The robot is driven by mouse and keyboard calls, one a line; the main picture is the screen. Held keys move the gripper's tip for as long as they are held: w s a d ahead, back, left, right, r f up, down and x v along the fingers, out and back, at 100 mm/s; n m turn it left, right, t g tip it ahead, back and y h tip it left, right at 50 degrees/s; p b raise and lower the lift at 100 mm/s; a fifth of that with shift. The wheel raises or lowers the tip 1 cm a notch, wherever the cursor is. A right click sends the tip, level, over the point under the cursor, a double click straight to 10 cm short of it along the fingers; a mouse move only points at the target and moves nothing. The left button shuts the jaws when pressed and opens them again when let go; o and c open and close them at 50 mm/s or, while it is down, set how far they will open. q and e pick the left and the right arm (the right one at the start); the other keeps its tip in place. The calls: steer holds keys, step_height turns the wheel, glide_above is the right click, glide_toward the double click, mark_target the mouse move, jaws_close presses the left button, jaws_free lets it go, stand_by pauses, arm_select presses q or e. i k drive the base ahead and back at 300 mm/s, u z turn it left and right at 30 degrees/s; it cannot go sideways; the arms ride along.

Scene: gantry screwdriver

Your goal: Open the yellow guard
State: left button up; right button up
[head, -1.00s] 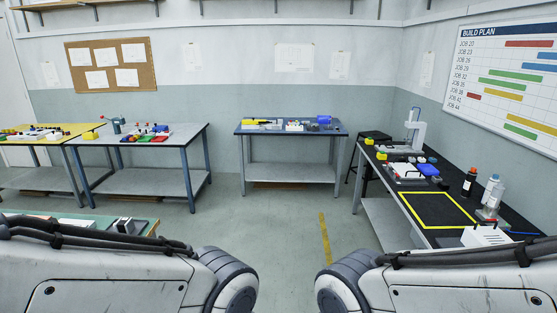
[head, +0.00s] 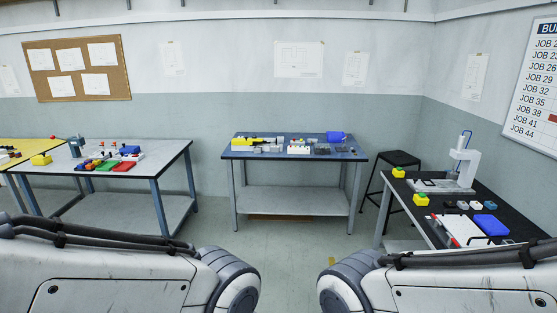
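No part that I can clearly make out as a yellow guard shows. A white upright machine (head: 464,162) with a blue cable stands on the black right bench, with a flat grey base. Small yellow blocks (head: 398,172) sit in front of and beside it. My two arms cross the bottom of the head view, and both grippers are out of view.
A grey table (head: 150,153) at left holds red, green and blue pieces. A black stool (head: 402,159) stands between the middle table and the right bench (head: 508,210).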

mark_target(246, 141)
steer(key=u, duration=0.05)
steer(key=i, duration=3.8)
steer(key=u, duration=0.55)
